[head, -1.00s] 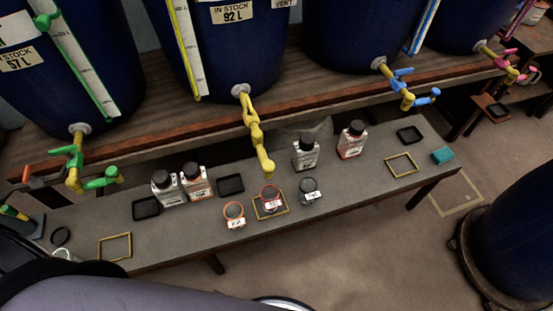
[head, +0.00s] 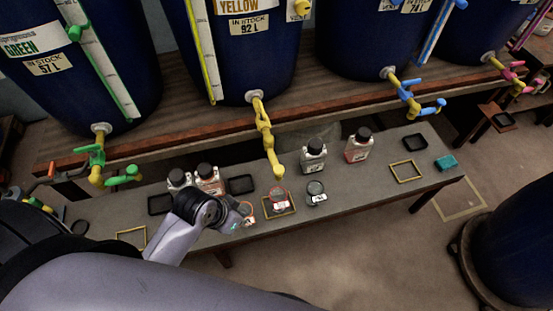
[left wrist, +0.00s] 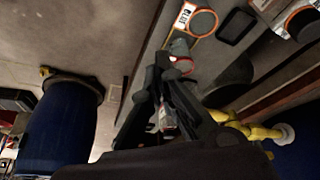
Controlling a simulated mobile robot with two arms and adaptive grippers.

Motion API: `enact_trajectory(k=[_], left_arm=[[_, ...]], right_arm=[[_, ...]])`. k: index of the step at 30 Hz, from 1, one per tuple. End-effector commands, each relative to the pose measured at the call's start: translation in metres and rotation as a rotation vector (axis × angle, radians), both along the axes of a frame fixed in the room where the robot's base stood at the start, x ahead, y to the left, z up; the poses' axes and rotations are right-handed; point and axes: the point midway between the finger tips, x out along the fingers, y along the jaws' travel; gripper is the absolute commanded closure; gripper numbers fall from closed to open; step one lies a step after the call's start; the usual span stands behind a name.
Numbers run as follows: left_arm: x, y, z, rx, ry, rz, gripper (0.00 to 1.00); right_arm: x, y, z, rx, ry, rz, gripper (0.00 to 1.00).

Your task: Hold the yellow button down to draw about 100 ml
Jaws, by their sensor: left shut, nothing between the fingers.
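A yellow tap (head: 266,137) hangs from the blue vat labelled yellow (head: 248,60). A small round vessel with a reddish rim (head: 278,197) stands below its spout, inside a yellow square frame (head: 287,213) on the grey bench. A yellow knob-like part (head: 299,8) shows at the vat's upper right; I cannot tell whether it is the button. My left gripper (head: 234,214) is shut and empty, over the bench left of that vessel, by another rimmed vessel (head: 248,215) that it partly hides. Its dark fingers also show in the left wrist view (left wrist: 161,68). My right gripper is not in view.
Black-capped bottles (head: 314,155) stand behind and right of the vessels, and another clear vessel (head: 316,192) is to the right. A green tap (head: 97,160) and a blue tap (head: 408,97) flank the yellow one. A blue vat (head: 515,240) stands on the floor at right.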

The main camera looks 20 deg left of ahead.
Motion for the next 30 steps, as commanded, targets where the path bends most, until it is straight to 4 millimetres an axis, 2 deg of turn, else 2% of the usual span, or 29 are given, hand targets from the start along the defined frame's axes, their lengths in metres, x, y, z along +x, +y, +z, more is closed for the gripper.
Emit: enact_trajectory(k=[1,3,12,15,21,30], left_arm=[[0.014,0.001,0.019,-0.017,-0.027,-0.065,1.0],[0.03,-0.001,0.035,-0.048,-0.06,-0.158,1.0],[0.108,0.007,0.098,-0.178,-0.249,-0.478,1.0],[0.126,0.011,0.116,-0.21,-0.306,-0.536,1.0],[0.141,0.016,0.134,-0.239,-0.363,-0.582,1.0],[0.142,0.016,0.135,-0.242,-0.367,-0.585,1.0]], right_arm=[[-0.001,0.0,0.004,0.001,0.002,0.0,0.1],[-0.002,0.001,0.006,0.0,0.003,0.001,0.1],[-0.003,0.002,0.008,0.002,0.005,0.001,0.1],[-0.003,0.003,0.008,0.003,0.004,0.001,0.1],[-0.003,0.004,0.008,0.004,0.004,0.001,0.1],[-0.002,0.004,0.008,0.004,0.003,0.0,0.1]])
